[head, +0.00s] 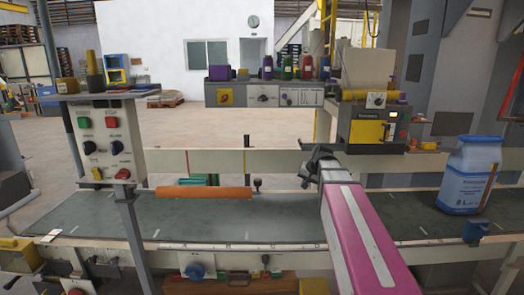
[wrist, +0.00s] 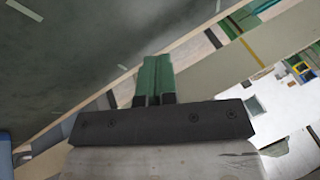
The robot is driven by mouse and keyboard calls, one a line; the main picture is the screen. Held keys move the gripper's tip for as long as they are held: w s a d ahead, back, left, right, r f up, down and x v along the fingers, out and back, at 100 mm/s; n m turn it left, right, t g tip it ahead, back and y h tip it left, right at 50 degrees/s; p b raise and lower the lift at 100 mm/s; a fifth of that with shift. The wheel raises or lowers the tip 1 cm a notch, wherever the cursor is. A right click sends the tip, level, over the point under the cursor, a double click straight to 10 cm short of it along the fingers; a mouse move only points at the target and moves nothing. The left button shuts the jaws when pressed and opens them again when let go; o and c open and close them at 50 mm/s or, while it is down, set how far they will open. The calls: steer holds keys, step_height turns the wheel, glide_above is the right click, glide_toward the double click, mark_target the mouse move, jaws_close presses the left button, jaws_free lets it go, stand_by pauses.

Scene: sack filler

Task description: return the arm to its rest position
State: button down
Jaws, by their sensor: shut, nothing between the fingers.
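My arm, with a pink link, reaches up from the bottom right of the head view over the grey conveyor belt (head: 285,208). My gripper (head: 322,152) is at its far end, in front of the cream back rail, seen small and dark there. In the wrist view my gripper (wrist: 157,62) shows two green fingers side by side, shut with nothing between them. The belt also fills the upper left of the wrist view (wrist: 70,50). The gripper appears apart from the things around it.
A blue-and-white sack (head: 467,178) stands on the belt at the right. A control panel (head: 105,145) stands at the left. A yellow-and-black machine (head: 372,128) stands behind the gripper. The belt's middle is clear.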

steer(key=s+f+n+g+h, duration=0.2)
steer(key=s+f+g+h, duration=0.1)
steer(key=s+f, duration=1.7)
step_height(320, 180, down, 2)
steer(key=shift+s+d+f+n+g, duration=0.2)
steer(key=shift+s+n+g, duration=0.2)
steer(key=shift+g, duration=0.5)
